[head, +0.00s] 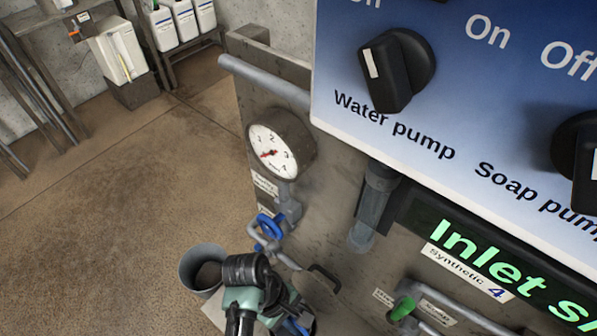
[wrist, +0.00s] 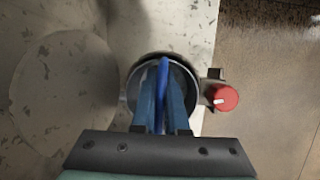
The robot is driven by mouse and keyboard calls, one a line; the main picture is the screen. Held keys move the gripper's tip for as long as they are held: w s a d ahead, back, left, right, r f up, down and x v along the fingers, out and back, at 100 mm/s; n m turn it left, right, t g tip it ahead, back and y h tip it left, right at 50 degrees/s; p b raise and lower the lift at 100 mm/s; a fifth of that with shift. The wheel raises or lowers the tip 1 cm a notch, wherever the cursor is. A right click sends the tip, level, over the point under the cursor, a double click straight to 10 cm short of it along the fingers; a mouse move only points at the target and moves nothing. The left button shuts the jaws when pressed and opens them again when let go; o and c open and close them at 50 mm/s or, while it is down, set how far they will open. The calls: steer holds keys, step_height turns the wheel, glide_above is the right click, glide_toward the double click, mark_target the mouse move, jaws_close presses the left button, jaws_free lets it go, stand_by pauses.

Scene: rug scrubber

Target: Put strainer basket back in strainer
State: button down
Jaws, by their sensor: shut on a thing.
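My gripper (wrist: 162,105) reaches forward in the wrist view, with its two blue fingers close together on a thin, brighter blue piece (wrist: 162,72), which looks like the strainer basket's handle. Behind the fingers is a round opening with a pale metal rim (wrist: 128,84), in line with the gripper; it looks like the strainer. The fingers hide most of its inside, so I cannot tell how deep the basket sits or whether it touches the rim. In the head view my gripper (head: 294,325) is at the bottom edge, its blue fingertips partly hidden by my wrist.
A red knob (wrist: 222,97) sits close right of the round opening. In the head view, a grey open cylinder (head: 202,270) stands left of my wrist. A blue valve handle (head: 269,226), a pressure gauge (head: 281,145) and the blue control panel (head: 440,100) are nearby. Open floor lies left.

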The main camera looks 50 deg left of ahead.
step_height(320, 180, down, 8)
steer(key=shift+r+b, duration=0.1)
steer(key=shift+b, duration=0.3)
steer(key=c, duration=0.9)
jaws_free()
steer(key=shift+c, duration=0.2)
steer(key=v, duration=1.2)
